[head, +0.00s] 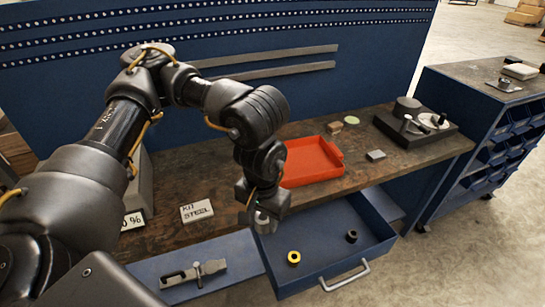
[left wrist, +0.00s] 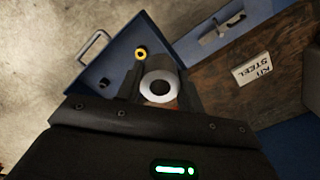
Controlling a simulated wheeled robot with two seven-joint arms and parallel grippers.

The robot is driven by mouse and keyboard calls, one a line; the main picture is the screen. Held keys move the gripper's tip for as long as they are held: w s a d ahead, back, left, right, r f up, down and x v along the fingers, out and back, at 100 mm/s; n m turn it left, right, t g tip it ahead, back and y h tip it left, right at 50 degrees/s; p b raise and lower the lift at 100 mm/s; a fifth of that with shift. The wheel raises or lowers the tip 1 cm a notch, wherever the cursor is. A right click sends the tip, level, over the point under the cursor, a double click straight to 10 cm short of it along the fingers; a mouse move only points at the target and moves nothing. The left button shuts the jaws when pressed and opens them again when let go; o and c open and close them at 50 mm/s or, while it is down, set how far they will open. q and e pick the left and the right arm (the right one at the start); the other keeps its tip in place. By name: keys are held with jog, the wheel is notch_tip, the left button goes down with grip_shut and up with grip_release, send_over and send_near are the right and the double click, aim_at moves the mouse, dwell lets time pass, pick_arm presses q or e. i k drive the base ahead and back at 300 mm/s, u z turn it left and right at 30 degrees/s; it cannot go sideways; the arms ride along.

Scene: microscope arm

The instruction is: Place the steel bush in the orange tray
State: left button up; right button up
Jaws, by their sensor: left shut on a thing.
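The steel bush, a light grey ring with a dark hole, shows in the left wrist view (left wrist: 160,76) between my gripper's fingers. My right gripper is not in view.
The drawer holds a yellow bush (head: 293,257) and a black bush (head: 351,236). A caliper-like tool (head: 194,274) lies at front left. A dark fixture (head: 415,125) and grey block (head: 375,155) are right of the tray.

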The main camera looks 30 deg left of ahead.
aim_at(308, 168)
jog(key=u, duration=0.05)
jog(key=i, duration=0.9)
jog(key=z, duration=0.45)
